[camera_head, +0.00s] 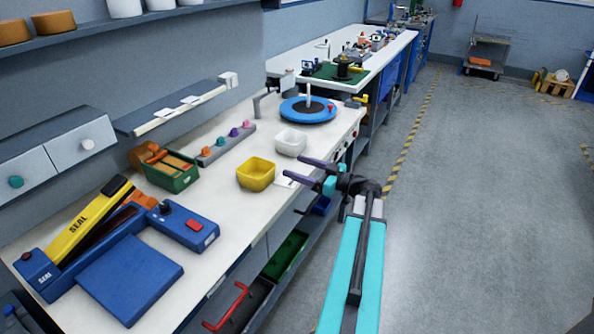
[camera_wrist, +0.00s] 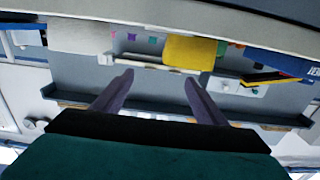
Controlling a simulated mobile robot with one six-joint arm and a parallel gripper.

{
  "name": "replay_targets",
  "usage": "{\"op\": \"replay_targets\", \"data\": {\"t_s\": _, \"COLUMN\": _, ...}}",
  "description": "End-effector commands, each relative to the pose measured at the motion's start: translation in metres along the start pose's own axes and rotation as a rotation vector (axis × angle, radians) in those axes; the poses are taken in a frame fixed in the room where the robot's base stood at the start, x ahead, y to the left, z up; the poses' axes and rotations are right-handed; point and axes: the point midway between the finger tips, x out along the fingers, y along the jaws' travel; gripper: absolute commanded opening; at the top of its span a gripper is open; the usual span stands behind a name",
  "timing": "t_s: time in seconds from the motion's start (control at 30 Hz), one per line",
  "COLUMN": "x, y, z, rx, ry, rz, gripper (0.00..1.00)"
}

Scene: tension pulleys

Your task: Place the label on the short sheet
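My gripper (camera_head: 294,170) is over the front edge of the bench beside the yellow bin, its two dark fingers apart. In the wrist view its fingers (camera_wrist: 158,92) are also spread, with nothing visible held between them. A small white flat piece (camera_head: 284,182) shows near the fingertips by the yellow bin; I cannot tell if it is the label. Two white flat pieces lie on the grey wall shelf, one nearer (camera_head: 167,112) and one farther (camera_head: 190,99). I cannot tell which, if either, is the short sheet.
A yellow bin (camera_head: 256,174) and a white bin (camera_head: 290,142) stand near the gripper. A blue turntable (camera_head: 308,110) is behind them. A green box (camera_head: 172,176) and a blue-yellow sealer (camera_head: 128,277) occupy the left. The grey floor (camera_head: 470,200) on the right is open.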

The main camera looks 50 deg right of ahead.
Motion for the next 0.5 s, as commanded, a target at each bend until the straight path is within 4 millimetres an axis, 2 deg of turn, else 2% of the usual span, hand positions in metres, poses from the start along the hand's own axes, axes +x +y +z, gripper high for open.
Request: {"op": "replay_targets", "data": {"t_s": 0.5, "x": 0.0002, "y": 0.0001, "z": -0.0056, "rx": 0.000, "ry": 0.000, "rz": 0.000, "gripper": 0.66}}
